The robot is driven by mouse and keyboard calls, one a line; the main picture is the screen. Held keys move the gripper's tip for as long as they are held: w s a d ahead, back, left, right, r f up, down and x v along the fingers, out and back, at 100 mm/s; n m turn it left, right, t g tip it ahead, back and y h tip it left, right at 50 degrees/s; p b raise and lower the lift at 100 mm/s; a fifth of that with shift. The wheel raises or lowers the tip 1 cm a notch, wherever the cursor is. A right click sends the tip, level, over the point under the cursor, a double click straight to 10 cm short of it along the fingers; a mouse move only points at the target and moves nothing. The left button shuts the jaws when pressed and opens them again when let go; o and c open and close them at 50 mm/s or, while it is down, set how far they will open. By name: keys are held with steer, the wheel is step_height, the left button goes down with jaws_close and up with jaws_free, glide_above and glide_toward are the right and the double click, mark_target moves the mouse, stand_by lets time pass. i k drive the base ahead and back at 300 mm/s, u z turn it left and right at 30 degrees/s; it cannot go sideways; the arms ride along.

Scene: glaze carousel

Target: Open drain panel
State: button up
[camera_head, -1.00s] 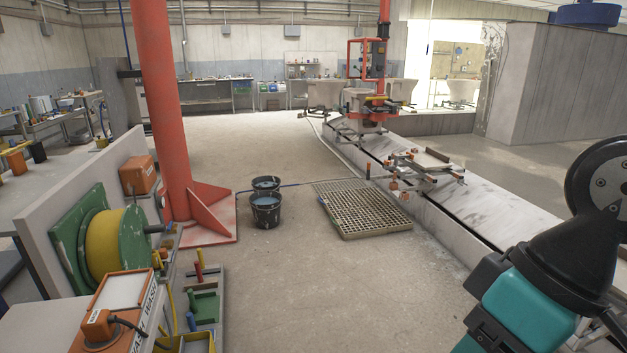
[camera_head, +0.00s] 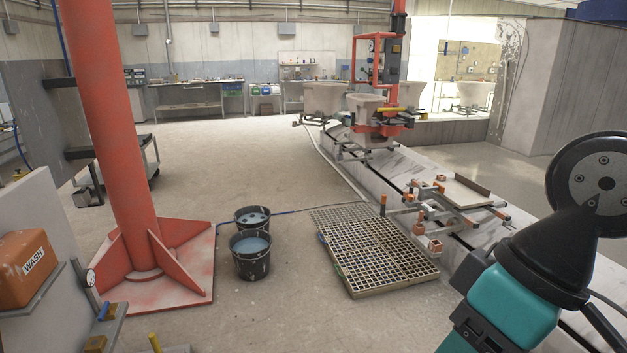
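A tan slatted floor grating (camera_head: 375,249), which looks like the drain panel, lies on the concrete floor right of centre. Its near edge shows some thickness, and small green and blue marks show along its left side. I cannot tell whether any part of it is lifted. Part of my teal and black arm fills the lower right of the picture, with a round black disc above it. The arm stands in front of the conveyor, apart from the grating in the picture. No gripper fingers show.
Two black buckets (camera_head: 251,255) with bluish liquid stand left of the grating. A red column (camera_head: 102,110) with a flared base stands further left. A pale raised track (camera_head: 520,212) with a metal carrier (camera_head: 440,203) runs along the right. The floor (camera_head: 235,160) behind the buckets is clear.

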mark_target(346, 272)
steer(key=u, duration=0.05)
steer(key=i, duration=3.5)
steer(key=z, duration=0.2)
